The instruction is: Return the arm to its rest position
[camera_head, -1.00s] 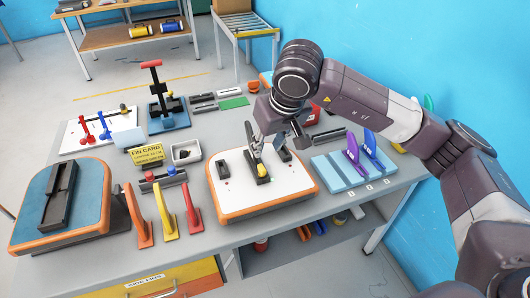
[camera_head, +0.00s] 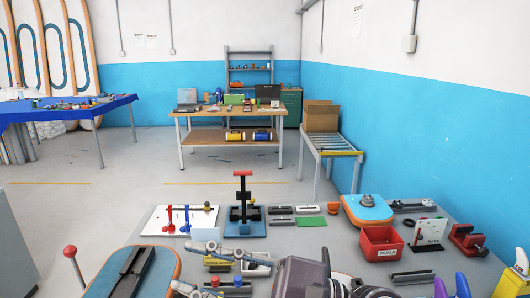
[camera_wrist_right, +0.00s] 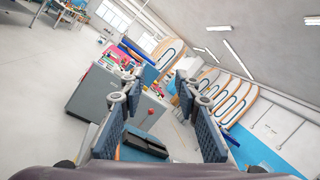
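My right gripper (camera_head: 184,266) is at the bottom of the head view, pointing left above the front of the workbench. In the right wrist view its two padded fingers (camera_wrist_right: 157,95) stand wide apart with nothing between them. My right arm's dark wrist (camera_head: 303,280) fills the bottom middle of the head view. The blue board with an orange edge and a black slotted block (camera_head: 132,272) lies left of the gripper. My left gripper is not in view.
A roller stand (camera_head: 335,150) and a wooden table (camera_head: 230,112) stand behind. Floor between is clear.

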